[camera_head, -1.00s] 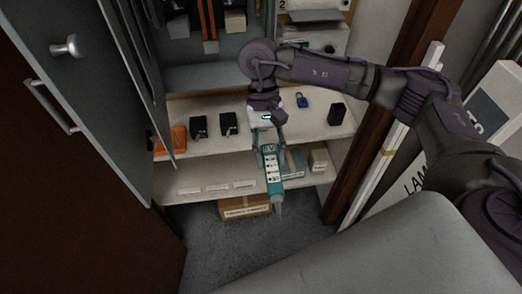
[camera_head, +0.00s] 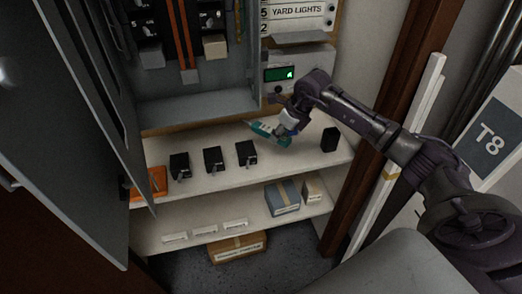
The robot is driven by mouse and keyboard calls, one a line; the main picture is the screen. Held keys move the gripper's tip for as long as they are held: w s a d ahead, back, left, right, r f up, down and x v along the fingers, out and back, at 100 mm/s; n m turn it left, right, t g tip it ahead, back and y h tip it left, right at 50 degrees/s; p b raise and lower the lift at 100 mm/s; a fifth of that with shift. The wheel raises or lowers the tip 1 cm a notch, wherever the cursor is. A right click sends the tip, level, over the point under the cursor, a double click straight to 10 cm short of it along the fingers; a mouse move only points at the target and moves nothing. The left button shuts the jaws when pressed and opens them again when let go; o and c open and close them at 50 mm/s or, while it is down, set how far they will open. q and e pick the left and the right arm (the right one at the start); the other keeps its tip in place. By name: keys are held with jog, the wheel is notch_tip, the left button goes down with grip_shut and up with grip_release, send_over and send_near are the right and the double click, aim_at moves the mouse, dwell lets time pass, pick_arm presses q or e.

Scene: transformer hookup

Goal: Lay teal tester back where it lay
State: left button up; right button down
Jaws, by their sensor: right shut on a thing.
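The teal tester (camera_head: 266,132) is at the right gripper (camera_head: 283,129), over the upper shelf (camera_head: 215,181) toward its back right part. The gripper is shut on the tester, which lies roughly flat, with one end pointing left. I cannot tell whether the tester touches the shelf. The gripper covers part of the tester and of the shelf behind it. My left gripper is not in view.
Black devices (camera_head: 213,160) stand in a row left of the tester; a black block (camera_head: 330,140) stands to its right. An orange item (camera_head: 150,184) is at the far left. The open cabinet door (camera_head: 75,120) and brown post (camera_head: 395,110) flank the shelf.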

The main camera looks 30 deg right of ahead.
jog(key=w+d+f+m+h, duration=0.1)
jog(key=w+d+m+h, duration=0.1)
jog(key=d+m, duration=0.25)
jog(key=b, duration=0.7)
send_near(287, 153)
jog(key=shift+w+x, duration=0.15)
jog(key=shift+x, duration=1.1)
jog(key=shift+w+x, duration=0.2)
jog(key=shift+x, duration=1.05)
jog(key=shift+f, duration=0.5)
jog(key=c, duration=0.7)
grip_release()
